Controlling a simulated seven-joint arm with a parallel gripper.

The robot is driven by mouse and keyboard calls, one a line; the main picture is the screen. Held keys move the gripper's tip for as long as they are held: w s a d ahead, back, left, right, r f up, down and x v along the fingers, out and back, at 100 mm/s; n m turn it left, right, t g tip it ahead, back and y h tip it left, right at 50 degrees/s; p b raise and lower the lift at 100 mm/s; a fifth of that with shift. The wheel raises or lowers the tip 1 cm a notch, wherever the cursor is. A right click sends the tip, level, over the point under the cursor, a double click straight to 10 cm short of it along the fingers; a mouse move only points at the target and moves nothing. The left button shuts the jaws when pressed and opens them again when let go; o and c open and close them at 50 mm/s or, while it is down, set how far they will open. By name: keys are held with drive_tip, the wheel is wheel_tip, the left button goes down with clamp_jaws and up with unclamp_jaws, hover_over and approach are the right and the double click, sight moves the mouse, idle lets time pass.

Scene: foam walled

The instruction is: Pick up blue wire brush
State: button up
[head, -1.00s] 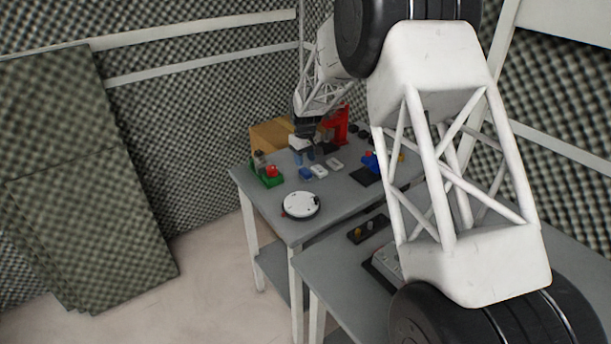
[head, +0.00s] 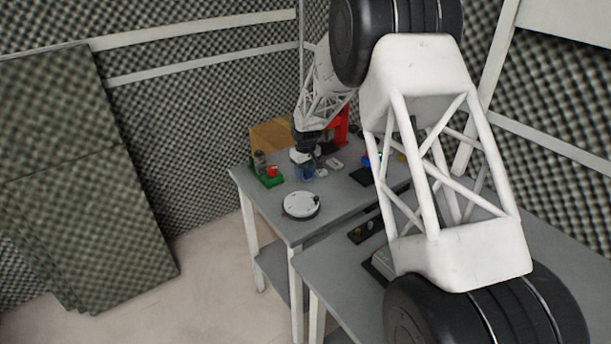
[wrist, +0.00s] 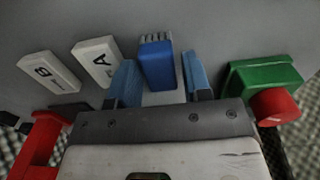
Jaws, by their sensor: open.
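The blue wire brush (wrist: 157,62) lies on the grey table, its pale bristles at the far end in the wrist view. My gripper (wrist: 158,75) is open, with one blue finger on each side of the brush. A gap shows between the brush and each finger, and I cannot tell how high the fingers are above the table. In the head view my gripper (head: 304,174) is over the table's middle, and the brush cannot be told apart from the blue fingers there.
White blocks marked A (wrist: 97,60) and B (wrist: 48,71) lie left of the gripper. A green box with a red knob (wrist: 262,85) is close on the right. A round white disc (head: 301,205) sits near the table's front edge. A red stand (head: 341,127) is behind.

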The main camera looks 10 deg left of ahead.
sight(305, 171)
drive_tip(key=shift+f, duration=0.4)
drive_tip(key=c, duration=0.8)
drive_tip(key=shift+o, duration=0.2)
drive_tip(key=shift+r, duration=0.1)
drive_tip(key=shift+r, duration=4.9)
